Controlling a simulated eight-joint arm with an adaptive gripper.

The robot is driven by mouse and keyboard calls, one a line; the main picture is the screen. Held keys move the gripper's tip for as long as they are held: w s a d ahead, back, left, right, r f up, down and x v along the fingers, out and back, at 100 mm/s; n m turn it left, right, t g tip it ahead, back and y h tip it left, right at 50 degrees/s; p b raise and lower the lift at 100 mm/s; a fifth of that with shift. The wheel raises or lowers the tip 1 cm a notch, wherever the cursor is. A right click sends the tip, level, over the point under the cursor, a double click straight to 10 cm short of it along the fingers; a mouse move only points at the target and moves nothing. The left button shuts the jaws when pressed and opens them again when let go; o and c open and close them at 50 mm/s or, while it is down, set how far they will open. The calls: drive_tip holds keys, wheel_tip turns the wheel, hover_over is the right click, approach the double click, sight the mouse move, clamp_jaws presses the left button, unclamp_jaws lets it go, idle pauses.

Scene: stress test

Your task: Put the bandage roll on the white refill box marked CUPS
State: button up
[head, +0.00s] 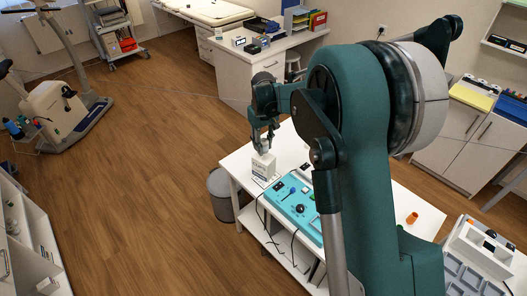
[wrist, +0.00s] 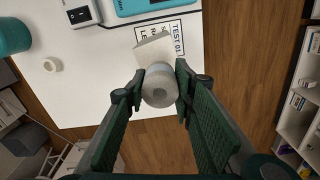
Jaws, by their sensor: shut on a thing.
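My gripper (wrist: 160,88) is shut on the bandage roll (wrist: 159,86), a pale roll seen end-on between the two fingertips in the wrist view. In the head view my gripper (head: 264,138) is at the top of a white box (head: 263,167) near the table's left corner. The box's dark print is too small to read. In the wrist view the box (wrist: 154,47) is partly hidden behind the roll. The roll is over or against the box's top; I cannot tell whether it touches.
The white table (head: 240,163) also holds a teal device (head: 298,208) and an orange cup (head: 412,218). A small white ring (wrist: 53,64) and a printed TEST 01 label (wrist: 174,38) lie on it. A grey bin (head: 222,195) stands beside the table.

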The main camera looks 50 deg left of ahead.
sight(264, 151)
drive_tip(key=shift+f, duration=1.85)
drive_tip(key=shift+f, duration=0.1)
drive_tip(key=o, duration=0.8)
wheel_tip(264, 151, up, 12)
drive_tip(key=shift+r, duration=0.15)
